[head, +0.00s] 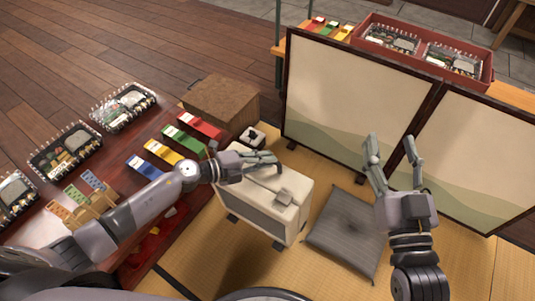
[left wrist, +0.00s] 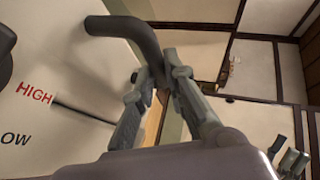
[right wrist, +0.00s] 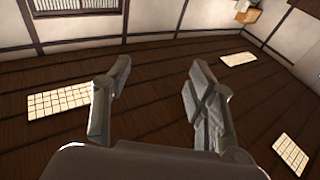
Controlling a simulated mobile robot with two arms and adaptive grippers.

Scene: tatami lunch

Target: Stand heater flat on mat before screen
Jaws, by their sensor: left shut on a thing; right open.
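The heater (head: 262,203), a cream box with dark feet and a handle on top, is between the red low table and the grey cushion. My left gripper (head: 277,163) is shut on its dark handle (left wrist: 135,30); the HIGH and LOW markings show in the left wrist view. The heater looks upright, with a dark shadow below it; it seems held above the floor. The folding screen (head: 335,95) stands behind, with the yellow tatami mat (head: 330,190) before it. My right gripper (head: 392,142) is open and empty in front of the screen.
The grey cushion (head: 340,235) lies on the mat right of the heater. The red table (head: 125,165) with coloured boxes and lunch trays is at left. A brown box (head: 222,103) stands behind the heater. A red tray (head: 480,62) of lunches sits behind the screen.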

